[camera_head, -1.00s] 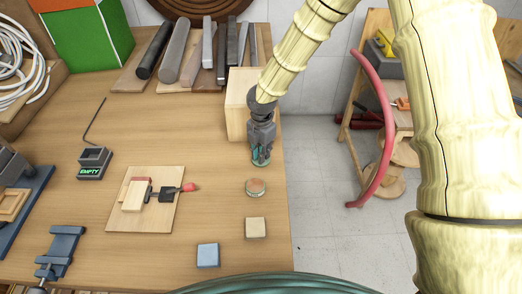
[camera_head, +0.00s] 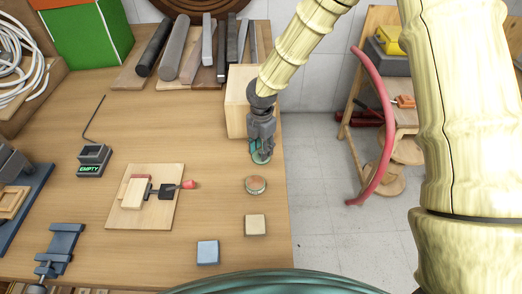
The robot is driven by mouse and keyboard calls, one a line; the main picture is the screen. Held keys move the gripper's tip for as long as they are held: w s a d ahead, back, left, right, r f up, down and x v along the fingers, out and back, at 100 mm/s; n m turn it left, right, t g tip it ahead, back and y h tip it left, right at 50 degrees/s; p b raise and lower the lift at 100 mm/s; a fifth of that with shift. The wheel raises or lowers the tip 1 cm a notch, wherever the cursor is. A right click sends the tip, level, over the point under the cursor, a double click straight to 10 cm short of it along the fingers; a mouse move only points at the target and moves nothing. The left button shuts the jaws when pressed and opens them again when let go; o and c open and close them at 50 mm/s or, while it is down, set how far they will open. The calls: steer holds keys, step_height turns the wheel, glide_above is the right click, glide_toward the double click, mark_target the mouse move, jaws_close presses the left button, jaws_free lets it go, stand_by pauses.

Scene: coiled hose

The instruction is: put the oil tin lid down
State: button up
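My gripper (camera_head: 262,153) points down near the right edge of the wooden workbench, in front of a pale wooden block. A small round greenish disc, which looks like the oil tin lid (camera_head: 261,158), is at its fingertips. The fingers are on or just above the disc; whether they grip it is too small to tell. The disc is at or very close to the bench top.
The wooden block (camera_head: 237,105) stands close behind the gripper. A beige square (camera_head: 255,225) and a blue square (camera_head: 208,252) lie nearer the front. A board with a toggle clamp (camera_head: 145,197) lies to the left. The bench ends just right of the gripper; a red hose (camera_head: 385,150) arcs beyond.

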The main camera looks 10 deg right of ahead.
step_height(320, 180, up, 11)
steer(key=b, duration=0.2)
steer(key=shift+b, duration=0.4)
steer(key=shift+d, duration=0.1)
